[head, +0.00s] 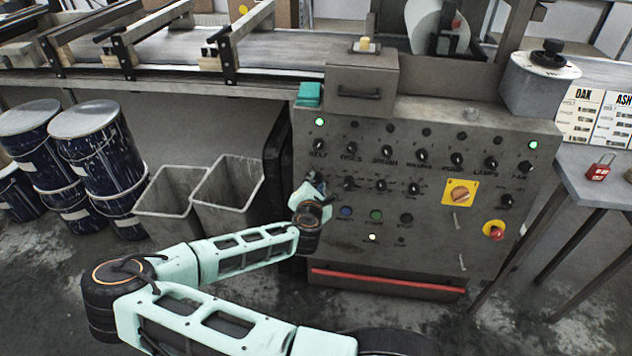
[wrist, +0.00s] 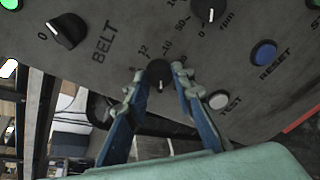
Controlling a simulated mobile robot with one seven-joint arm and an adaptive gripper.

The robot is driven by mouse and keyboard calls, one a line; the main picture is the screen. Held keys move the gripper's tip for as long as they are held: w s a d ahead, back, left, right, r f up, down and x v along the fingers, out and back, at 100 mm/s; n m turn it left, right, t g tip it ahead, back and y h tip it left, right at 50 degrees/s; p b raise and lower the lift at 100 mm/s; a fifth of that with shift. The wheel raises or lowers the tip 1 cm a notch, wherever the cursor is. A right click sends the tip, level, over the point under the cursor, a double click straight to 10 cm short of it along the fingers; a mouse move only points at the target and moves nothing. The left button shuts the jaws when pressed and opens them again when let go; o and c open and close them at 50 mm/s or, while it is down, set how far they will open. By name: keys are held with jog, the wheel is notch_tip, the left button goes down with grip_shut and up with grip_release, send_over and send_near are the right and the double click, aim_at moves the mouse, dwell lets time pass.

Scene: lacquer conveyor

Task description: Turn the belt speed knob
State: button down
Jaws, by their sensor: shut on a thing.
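The grey control panel (head: 420,215) carries rows of black knobs. In the wrist view, my gripper (wrist: 157,78) is shut on a black knob (wrist: 159,75) with a white pointer line. The fingertips sit on opposite sides of the knob. The printed word BELT (wrist: 105,43) lies between this knob and another black knob (wrist: 67,31) marked 0. In the head view, my gripper (head: 316,181) is at the panel's left side, below the BELT label, and hides the held knob.
Beside the held knob are an rpm knob (wrist: 208,9), a white TEST button (wrist: 218,100) and a blue RESET button (wrist: 264,52). A yellow-backed switch (head: 460,193) and a red emergency button (head: 494,231) are farther right. Grey bins (head: 228,195) stand left of the panel.

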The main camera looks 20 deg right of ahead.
dwell(0.3)
jog(key=c, duration=1.7)
grip_release()
jog(key=shift+o, duration=0.2)
jog(key=v, duration=1.2)
